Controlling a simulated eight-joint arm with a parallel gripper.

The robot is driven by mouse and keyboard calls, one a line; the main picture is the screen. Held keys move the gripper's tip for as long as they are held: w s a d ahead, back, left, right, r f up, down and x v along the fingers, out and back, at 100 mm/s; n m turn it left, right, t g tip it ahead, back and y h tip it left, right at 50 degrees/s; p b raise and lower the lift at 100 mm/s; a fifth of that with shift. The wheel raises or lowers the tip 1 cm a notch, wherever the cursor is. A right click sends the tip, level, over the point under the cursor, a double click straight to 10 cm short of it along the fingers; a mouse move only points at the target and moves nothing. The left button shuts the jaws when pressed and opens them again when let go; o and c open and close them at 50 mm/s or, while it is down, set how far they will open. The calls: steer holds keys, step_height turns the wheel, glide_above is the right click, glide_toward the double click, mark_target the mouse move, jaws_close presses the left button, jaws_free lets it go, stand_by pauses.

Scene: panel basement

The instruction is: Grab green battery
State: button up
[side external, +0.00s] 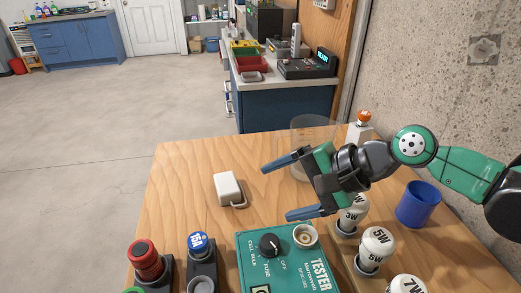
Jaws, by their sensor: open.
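No whole green battery can be made out in the side external view. A green rounded piece (133,291) shows at the bottom left, cut off by the picture's edge, and I cannot tell whether it is the battery. My gripper (279,192) is open and empty above the wooden table (185,165), its blue fingers spread and pointing left. It is above and behind the green tester box (252,262), which has a dial and a round socket. The green piece is well to the lower left of my gripper.
A red-capped piece (145,256) and a blue 15A piece (198,242) stand front left. Several white bulbs (376,246), a blue cup (418,203), a clear container (312,128) and an orange-topped bottle (361,126) stand rightward.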

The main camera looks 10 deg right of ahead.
steer(key=s+a+f+m+g+y, duration=0.1)
steer(key=s+a+f+m, duration=0.1)
steer(key=a, duration=0.3)
steer(key=s+a+f+m+g+y, duration=0.2)
steer(key=s+a+f+m, duration=0.1)
steer(key=a, duration=0.3)
steer(key=s+a+f+m+g+y, duration=0.1)
steer(key=s+a+f+m, duration=0.1)
steer(key=s+a+m, duration=0.1)
steer(key=shift+s+a+f+g+y, duration=0.15)
steer(key=shift+s+a+g, duration=0.1)
steer(key=shift+a, duration=0.45)
steer(key=shift+s+a+f+g+y, duration=0.1)
steer(key=shift+s+a+g+y, duration=0.1)
steer(key=shift+a, duration=0.5)
steer(key=shift+x, duration=2.65)
jaws_close()
